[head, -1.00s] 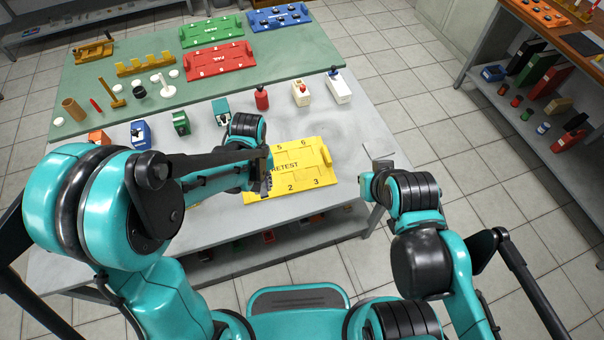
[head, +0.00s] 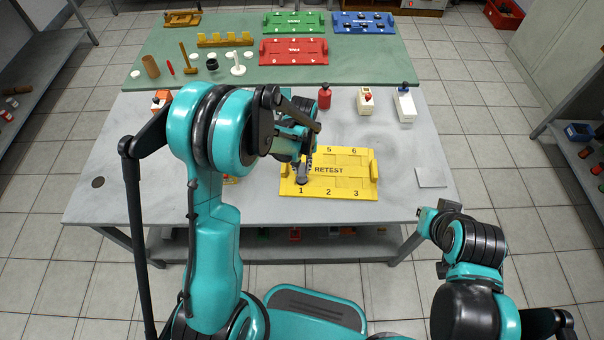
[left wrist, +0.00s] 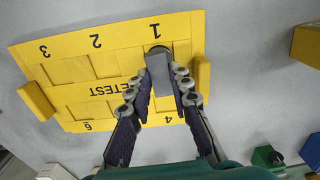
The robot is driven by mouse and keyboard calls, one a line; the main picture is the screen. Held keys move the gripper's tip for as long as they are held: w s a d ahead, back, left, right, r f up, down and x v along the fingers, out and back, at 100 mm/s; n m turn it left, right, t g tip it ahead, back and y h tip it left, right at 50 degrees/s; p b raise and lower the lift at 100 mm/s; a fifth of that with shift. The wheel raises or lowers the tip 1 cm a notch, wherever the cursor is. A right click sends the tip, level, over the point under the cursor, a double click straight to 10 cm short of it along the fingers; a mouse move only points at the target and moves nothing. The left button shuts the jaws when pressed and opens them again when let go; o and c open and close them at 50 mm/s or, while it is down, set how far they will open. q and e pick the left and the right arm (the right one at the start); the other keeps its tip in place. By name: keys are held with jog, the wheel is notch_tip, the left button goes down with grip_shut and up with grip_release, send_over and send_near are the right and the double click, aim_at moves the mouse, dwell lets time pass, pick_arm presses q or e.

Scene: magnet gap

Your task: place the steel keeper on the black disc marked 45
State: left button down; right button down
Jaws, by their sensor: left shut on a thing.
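My left gripper (head: 303,172) is over the front left of the yellow RETEST tray (head: 352,166), by the number 1. In the left wrist view its two fingers (left wrist: 167,85) are shut on a plain grey block (left wrist: 160,74), which looks like the steel keeper. A dark rounded edge (left wrist: 157,49) shows at the block's far end, beside the 1; I cannot tell whether they touch. A dark disc (head: 98,182) lies flat on the grey table at the far left, its marking unreadable. My right gripper (head: 428,217) is off the table's front right corner, its jaws unclear.
A thin grey plate (head: 431,177) lies right of the yellow tray. A red bottle (head: 324,97) and white-bodied items (head: 404,105) stand behind it. Green, red (head: 293,51) and blue trays are on the green mat. The table's left front is largely clear.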

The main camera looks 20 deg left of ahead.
aim_at(302, 169)
pick_arm(q)
notch_tip(302, 169, down, 4)
jog(key=shift+b, duration=0.75)
jog(key=c, duration=1.4)
grip_release()
jog(key=shift+r, duration=0.1)
jog(key=shift+o, duration=0.2)
notch_tip(302, 169, up, 11)
jog(key=p, duration=0.3)
jog(key=shift+p, duration=0.4)
jog(key=s+a+r+m+t, duration=0.2)
jog(key=s+r+t, duration=0.5)
jog(key=s+r, duration=0.7)
jog(key=s+m, duration=0.1)
jog(key=s, duration=0.2)
jog(key=shift+a, duration=0.35)
